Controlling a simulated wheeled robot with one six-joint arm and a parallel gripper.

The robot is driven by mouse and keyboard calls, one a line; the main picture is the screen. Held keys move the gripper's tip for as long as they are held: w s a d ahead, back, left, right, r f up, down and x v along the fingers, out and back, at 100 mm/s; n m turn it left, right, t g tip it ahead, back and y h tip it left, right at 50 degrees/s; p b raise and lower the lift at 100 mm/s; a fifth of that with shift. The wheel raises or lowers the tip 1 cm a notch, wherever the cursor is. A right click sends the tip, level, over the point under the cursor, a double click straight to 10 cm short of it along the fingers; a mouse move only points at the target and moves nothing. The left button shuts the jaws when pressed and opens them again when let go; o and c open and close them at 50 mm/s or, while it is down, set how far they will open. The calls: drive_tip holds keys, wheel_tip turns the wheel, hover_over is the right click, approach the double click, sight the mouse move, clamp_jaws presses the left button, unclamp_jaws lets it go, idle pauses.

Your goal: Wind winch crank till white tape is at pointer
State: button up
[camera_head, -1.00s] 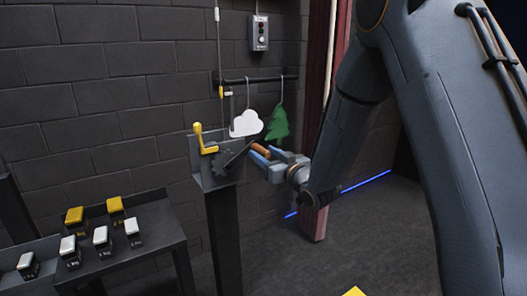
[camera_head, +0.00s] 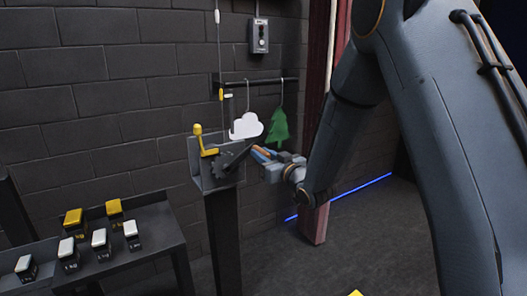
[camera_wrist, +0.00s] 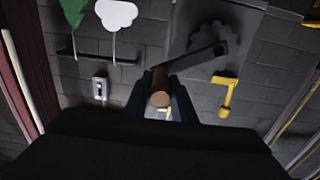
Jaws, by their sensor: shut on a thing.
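The winch (camera_head: 196,163) stands on a dark post, with a toothed gear (camera_head: 221,164) and a yellow lever (camera_head: 203,142). Its dark crank arm (camera_wrist: 192,60) runs from the gear hub to an orange-brown handle (camera_wrist: 160,98). My gripper (camera_head: 263,156) is shut around this handle; the wrist view shows a finger on each side of it. A thin line rises from the winch. A small white mark (camera_head: 217,17), likely the tape, is high on it. A small yellow piece (camera_head: 221,95), perhaps the pointer, is well below, beside a pale bit.
A white cloud (camera_head: 245,126) and a green tree (camera_head: 278,126) hang from a dark wall bar just behind my gripper. A grey control box (camera_head: 259,36) is on the wall. A low dark table (camera_head: 150,238) with several white- and yellow-topped blocks stands at left.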

drive_tip(key=f+b, duration=0.2)
drive_tip(key=f, duration=0.1)
drive_tip(key=d+f+b, duration=0.1)
drive_tip(key=f, duration=0.1)
drive_tip(key=shift+w+d+f, duration=0.1)
drive_tip(key=shift+w+f, duration=0.15)
drive_tip(key=shift+w, duration=0.1)
drive_tip(key=f+b, duration=0.1)
drive_tip(key=a+f+b, duration=0.1)
drive_tip(key=f, duration=0.1)
drive_tip(key=f+b, duration=0.1)
drive_tip(key=f, duration=0.1)
drive_tip(key=shift+s+a+f+b, duration=0.1)
drive_tip(key=shift+s+a+b, duration=0.05)
drive_tip(key=shift+s+b, duration=0.25)
